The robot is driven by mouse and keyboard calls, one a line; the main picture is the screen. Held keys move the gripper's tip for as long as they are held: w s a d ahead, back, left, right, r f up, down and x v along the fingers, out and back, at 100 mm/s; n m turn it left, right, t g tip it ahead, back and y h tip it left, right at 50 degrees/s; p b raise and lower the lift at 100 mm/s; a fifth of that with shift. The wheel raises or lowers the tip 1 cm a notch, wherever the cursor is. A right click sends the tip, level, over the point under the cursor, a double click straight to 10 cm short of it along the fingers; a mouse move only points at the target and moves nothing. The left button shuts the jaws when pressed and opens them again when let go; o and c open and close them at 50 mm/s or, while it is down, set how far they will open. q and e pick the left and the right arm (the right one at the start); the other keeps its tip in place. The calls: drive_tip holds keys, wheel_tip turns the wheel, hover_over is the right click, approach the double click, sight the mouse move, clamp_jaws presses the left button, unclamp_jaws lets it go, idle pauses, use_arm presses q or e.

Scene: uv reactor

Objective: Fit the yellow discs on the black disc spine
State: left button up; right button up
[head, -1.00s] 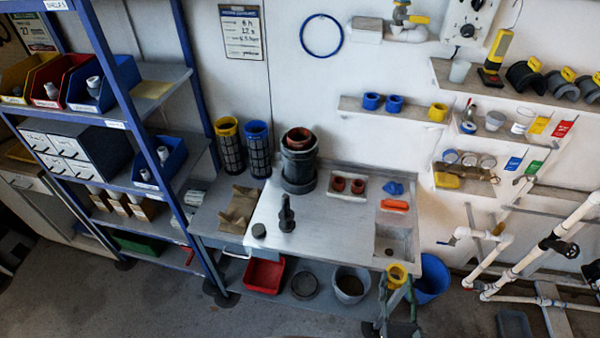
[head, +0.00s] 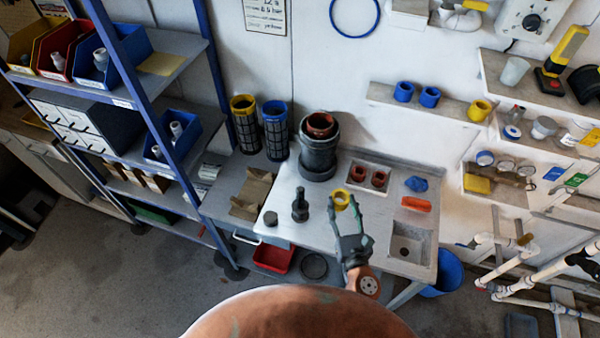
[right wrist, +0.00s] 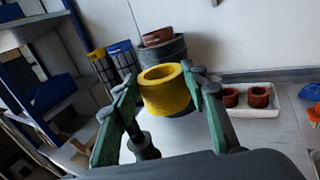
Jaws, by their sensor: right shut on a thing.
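My right gripper (head: 349,208) is shut on a yellow disc (head: 341,197), a thick ring with a central hole, held above the workbench. In the right wrist view the disc (right wrist: 165,90) sits between the fingertips. The black disc spine (head: 300,205) stands upright on the bench, to the left of my right gripper. In the right wrist view the spine (right wrist: 143,146) shows partly, low behind the disc. Another yellow ring (head: 479,110) sits on the wall shelf at the right. My left gripper is not in view.
A dark cylinder housing (head: 318,157) stands at the back of the bench, beside a tray (head: 350,176) with two red-brown rings. A small dark puck (head: 270,219) lies left of the spine. A blue shelf rack (head: 150,112) stands at left; a sink (head: 412,240) is at right.

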drive_tip(key=w+a+r+n+g+y+p, duration=0.1)
drive_tip(key=w+a+r+n+y+p, duration=0.15)
drive_tip(key=w+a, duration=0.75)
use_arm(q)
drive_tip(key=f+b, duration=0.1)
drive_tip(key=b, duration=0.1)
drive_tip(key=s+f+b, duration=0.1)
drive_tip(key=b, duration=0.2)
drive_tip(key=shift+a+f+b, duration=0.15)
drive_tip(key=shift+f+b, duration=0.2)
use_arm(e)
hover_over(302, 203)
drive_tip(key=s, duration=0.1)
drive_tip(key=shift+y, duration=0.35)
drive_tip(key=f, duration=0.4)
drive_tip(key=shift+s+d+f, duration=0.1)
drive_tip(key=shift+d+f, duration=0.05)
drive_tip(key=shift+d, duration=0.05)
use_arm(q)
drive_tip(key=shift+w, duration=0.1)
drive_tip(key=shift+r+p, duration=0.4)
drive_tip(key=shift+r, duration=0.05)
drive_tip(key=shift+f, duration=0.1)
